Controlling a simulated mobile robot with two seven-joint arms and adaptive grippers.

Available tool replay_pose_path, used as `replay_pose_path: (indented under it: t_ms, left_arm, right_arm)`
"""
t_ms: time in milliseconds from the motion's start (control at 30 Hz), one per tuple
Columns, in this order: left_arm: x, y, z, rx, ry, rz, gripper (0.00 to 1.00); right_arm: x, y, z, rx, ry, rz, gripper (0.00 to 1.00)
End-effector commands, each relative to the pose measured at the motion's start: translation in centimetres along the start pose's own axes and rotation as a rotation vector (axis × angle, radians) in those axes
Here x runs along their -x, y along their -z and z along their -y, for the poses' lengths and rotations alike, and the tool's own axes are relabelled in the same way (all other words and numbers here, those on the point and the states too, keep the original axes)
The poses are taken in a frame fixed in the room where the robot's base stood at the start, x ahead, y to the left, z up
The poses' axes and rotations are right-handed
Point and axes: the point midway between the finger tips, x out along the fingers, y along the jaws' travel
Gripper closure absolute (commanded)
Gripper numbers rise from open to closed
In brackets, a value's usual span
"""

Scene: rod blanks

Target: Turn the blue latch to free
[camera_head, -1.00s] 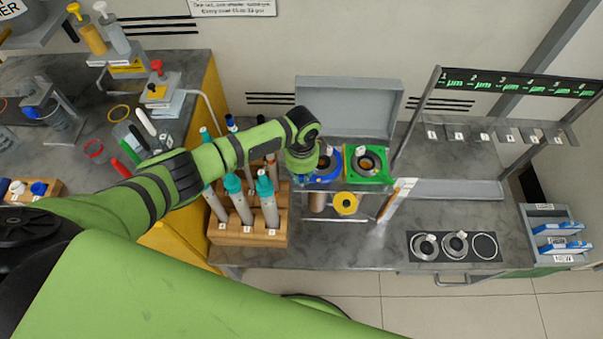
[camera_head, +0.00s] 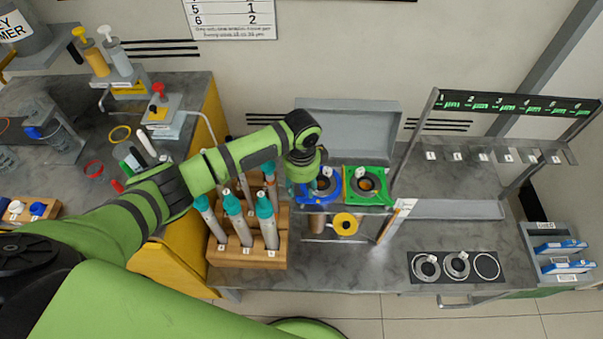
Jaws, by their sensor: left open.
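The blue latch fitting (camera_head: 332,194) is a blue ring-shaped piece around a dark round opening, on a small stand in front of an open grey lid. A blue part of it reaches left, under my wrist. My left gripper (camera_head: 300,186) points down at the left edge of the blue piece. Its fingers are mostly hidden behind my wrist, and I cannot tell whether they touch the blue part. It is open. My right gripper is not in view.
A green fitting (camera_head: 375,198) sits right beside the blue one, with a yellow ring (camera_head: 345,224) below. A wooden rack (camera_head: 226,255) of teal-capped tubes stands close on the left. A post and shelf frame (camera_head: 415,130) rises on the right.

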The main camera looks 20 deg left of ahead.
Motion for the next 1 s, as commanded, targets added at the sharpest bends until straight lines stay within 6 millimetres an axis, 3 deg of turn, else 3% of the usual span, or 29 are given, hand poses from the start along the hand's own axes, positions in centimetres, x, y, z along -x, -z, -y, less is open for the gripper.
replay_pose_path:
  t_ms: [100,333,1000]
  left_arm:
    - [2.6,0.0,0.1,-0.001,0.004,-0.002,0.57]
    - [5.8,0.0,0.0,0.0,0.001,0.0,0.57]
    - [6.3,0.1,-0.1,0.0,-0.001,-0.002,0.57]
  right_arm:
    - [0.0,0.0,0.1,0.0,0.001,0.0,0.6]
    - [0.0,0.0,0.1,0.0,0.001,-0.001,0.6]
    - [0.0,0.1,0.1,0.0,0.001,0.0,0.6]
